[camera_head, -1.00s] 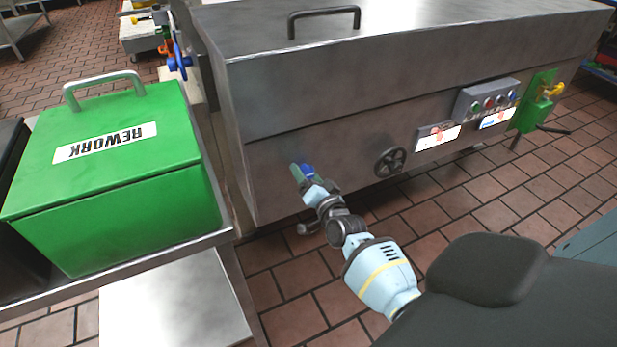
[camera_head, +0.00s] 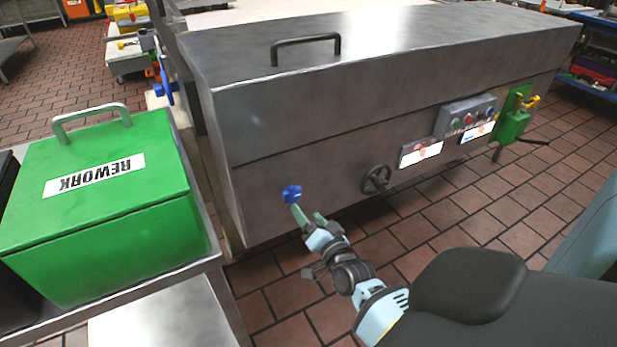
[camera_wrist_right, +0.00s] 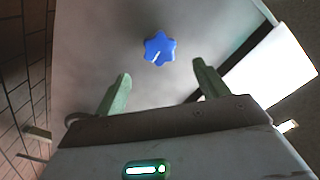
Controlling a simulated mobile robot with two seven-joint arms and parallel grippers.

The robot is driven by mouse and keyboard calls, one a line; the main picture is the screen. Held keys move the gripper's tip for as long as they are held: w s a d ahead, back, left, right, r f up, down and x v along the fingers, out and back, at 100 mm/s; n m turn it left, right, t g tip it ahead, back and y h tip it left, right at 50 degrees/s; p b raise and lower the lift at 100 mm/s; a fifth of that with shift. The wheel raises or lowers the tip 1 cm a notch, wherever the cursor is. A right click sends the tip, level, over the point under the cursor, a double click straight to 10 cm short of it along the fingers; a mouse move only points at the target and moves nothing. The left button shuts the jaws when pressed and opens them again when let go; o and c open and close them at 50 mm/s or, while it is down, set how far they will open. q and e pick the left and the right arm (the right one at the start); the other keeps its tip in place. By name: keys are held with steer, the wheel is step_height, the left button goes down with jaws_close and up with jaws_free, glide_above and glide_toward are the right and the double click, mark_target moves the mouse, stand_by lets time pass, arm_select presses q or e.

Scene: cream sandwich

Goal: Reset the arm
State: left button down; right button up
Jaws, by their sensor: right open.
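My right gripper (camera_head: 309,219) is open and empty in front of the steel machine (camera_head: 262,208). Its two green fingers also show spread apart in the right wrist view (camera_wrist_right: 157,92). A blue star-shaped knob (camera_head: 291,194) sits on the machine's front, just beyond the fingertips. In the right wrist view the knob (camera_wrist_right: 160,48) lies past the gap between the fingers, apart from both. My right arm reaches in from the lower right. My left gripper is not in view.
A green box marked REWORK (camera_head: 105,243) stands on a steel table at the left. Right of the knob are a dark handwheel (camera_head: 376,179), a button panel (camera_head: 466,117) and a green fixture (camera_head: 513,115). Tiled floor (camera_head: 300,295) lies below my arm.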

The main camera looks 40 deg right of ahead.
stand_by(0.3)
steer(key=s+a+n+g+y+p, duration=0.1)
steer(key=s+a+n+p, duration=0.25)
steer(key=s, duration=0.25)
steer(key=s+a+f+n+g+y+p, duration=0.1)
steer(key=s+a+n+g+y+p, duration=0.1)
steer(key=s+a+p, duration=0.3)
steer(key=s+a+n+g+y+p, duration=0.1)
steer(key=s+n+p, duration=0.15)
steer(key=s, duration=0.55)
arm_select(q)
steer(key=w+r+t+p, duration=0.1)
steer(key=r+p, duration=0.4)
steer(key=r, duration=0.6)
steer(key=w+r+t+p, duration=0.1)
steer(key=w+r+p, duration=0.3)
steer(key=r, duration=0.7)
steer(key=shift+p, duration=1.2)
arm_select(e)
steer(key=s+a+r+n+g+y, duration=0.1)
steer(key=s+a+r+n+g, duration=0.1)
steer(key=s, duration=0.7)
steer(key=s+a+r+n+g+y, duration=0.1)
steer(key=s+a+r+n+g, duration=0.1)
steer(key=s+a+r, duration=0.4)
steer(key=s+r+n, duration=0.1)
steer(key=s, duration=0.3)
steer(key=shift+s+a+n+g, duration=0.3)
steer(key=shift+a+n, duration=0.1)
